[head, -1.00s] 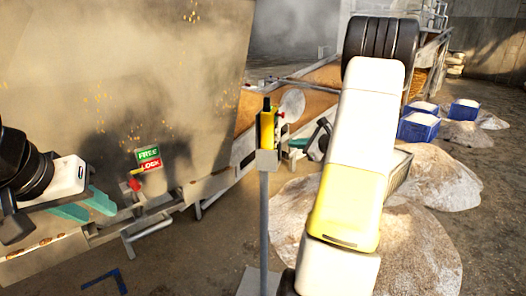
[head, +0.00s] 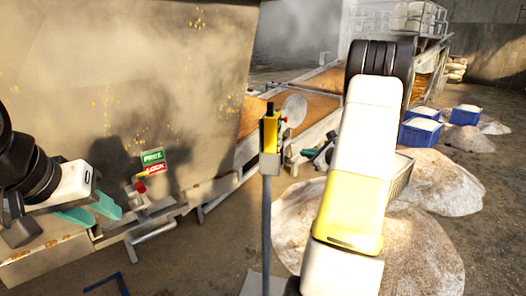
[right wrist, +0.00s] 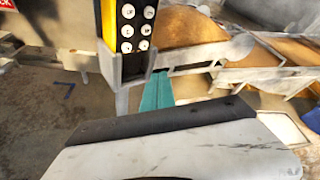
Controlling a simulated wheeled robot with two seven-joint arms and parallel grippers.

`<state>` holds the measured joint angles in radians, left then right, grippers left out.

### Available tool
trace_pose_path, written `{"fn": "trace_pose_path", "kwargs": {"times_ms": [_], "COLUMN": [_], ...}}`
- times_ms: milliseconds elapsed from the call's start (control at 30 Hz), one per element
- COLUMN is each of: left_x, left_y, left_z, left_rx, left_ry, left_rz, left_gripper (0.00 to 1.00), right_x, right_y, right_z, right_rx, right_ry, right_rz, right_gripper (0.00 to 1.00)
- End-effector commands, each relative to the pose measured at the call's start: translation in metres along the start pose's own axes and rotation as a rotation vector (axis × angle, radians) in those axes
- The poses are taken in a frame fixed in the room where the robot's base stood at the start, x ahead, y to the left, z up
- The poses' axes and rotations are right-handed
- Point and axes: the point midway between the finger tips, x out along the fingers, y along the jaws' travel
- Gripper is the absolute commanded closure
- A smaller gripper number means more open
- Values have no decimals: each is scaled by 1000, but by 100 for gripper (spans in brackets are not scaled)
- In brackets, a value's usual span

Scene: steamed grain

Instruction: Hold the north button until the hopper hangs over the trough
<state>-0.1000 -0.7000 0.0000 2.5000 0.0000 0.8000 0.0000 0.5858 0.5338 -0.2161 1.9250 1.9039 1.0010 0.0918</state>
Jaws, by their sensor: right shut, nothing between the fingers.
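The hopper (head: 120,90) is the big grey steaming vessel filling the left of the head view. The trough (head: 322,80), long and full of brown grain, runs behind the post; the hopper stands left of it. A yellow pendant (head: 269,133) sits in a holder on a post; its face in the right wrist view (right wrist: 127,30) has several round buttons, labels too small to read. My right gripper (right wrist: 158,75) is shut and empty, its teal tips just below and right of the pendant, apart from the buttons. My left gripper (head: 107,217) is open near the hopper's lower frame.
A green-and-red FREE/LOCK sign (head: 152,162) with a red-knobbed lever is on the hopper's lower side. Pale grain heaps (head: 415,250) lie on the floor at right. Blue crates (head: 419,132) stand behind them. My right arm hides part of the middle.

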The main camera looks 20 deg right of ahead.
Motion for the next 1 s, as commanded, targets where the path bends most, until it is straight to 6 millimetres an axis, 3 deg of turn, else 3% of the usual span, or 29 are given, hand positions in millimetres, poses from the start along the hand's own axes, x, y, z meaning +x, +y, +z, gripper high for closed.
{"fn": "trace_pose_path", "kwargs": {"times_ms": [433,1000], "left_x": [0,0], "left_y": [0,0], "left_z": [0,0], "left_rx": [0,0], "left_ry": [0,0], "left_rz": [0,0], "left_gripper": [64,64], "right_x": [39,43], "right_y": [29,32], "right_z": [28,32], "right_rx": [-1,0], "right_ry": [-1,0], "right_rz": [2,1], "right_gripper": [100,100]}}
